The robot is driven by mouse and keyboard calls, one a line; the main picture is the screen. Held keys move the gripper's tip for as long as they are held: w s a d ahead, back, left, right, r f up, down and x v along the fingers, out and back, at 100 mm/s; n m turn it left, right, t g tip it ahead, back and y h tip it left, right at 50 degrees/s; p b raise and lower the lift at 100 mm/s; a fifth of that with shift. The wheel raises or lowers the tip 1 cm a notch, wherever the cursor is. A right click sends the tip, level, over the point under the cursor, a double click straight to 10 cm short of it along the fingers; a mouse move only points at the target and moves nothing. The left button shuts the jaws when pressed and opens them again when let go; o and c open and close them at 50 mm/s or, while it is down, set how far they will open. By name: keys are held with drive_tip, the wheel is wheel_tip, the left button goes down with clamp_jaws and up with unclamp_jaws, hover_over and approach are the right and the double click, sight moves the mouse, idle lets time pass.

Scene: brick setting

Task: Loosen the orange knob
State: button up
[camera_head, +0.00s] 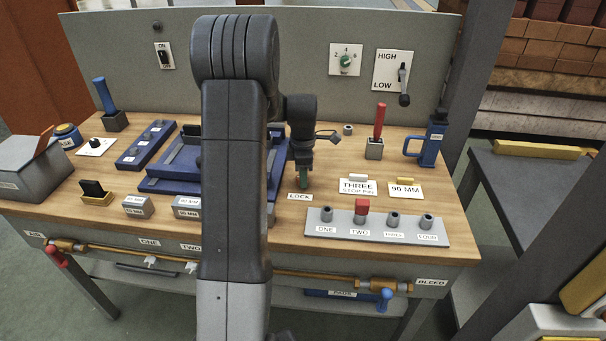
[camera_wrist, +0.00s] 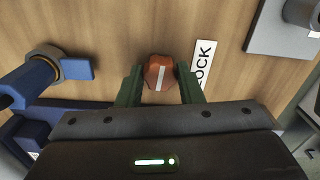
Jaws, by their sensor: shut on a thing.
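The orange knob (camera_wrist: 153,72) stands at the top middle of the wrist view, with a pale stripe across its top. My gripper (camera_wrist: 158,84) has its two green fingers on either side of the knob, shut on it. The white LOCK label (camera_wrist: 203,66) lies just right of the knob. In the head view my gripper (camera_head: 304,182) is low over the wooden bench, behind the LOCK label (camera_head: 299,197). The knob is hidden there by the gripper and arm.
A blue fixture (camera_head: 170,178) sits left of my gripper, partly behind my arm. A grey block with several numbered posts (camera_head: 378,232) lies to the front right. A red-handled tool in a holder (camera_head: 374,150) and a blue clamp-like piece (camera_head: 430,148) stand at right.

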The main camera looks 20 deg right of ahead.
drive_tip(key=shift+n, duration=0.3)
drive_tip(key=o, duration=1)
drive_tip(key=shift+c, duration=0.2)
drive_tip(key=shift+r, duration=0.1)
wheel_tip(320, 180, up, 14)
drive_tip(key=shift+f, duration=0.25)
wheel_tip(320, 180, down, 14)
drive_tip(key=shift+r, duration=0.15)
